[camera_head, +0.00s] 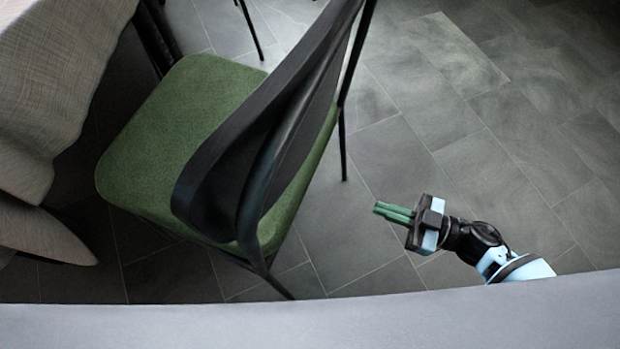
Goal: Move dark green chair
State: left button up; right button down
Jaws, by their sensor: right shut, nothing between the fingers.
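The chair (185,135) has a green seat and a dark curved backrest on thin dark legs. It stands upright on the floor, left of the middle of the head view, with its backrest towards the right. My right gripper (378,208) is at the lower right of the chair, over the floor. Its green fingers are shut with nothing between them and point left towards the chair. A clear gap separates them from the backrest and the legs. My left gripper is not in the view.
A table covered with a beige cloth (60,70) stands at the left edge, close to the seat, its cloth hanging in folds. Another thin dark leg (249,30) shows at the top. The grey tiled floor (480,110) is clear on the right.

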jog(key=x, duration=1.3)
jog(key=shift+a+b, duration=0.3)
jog(key=shift+b, duration=0.1)
jog(key=shift+w+a, duration=0.2)
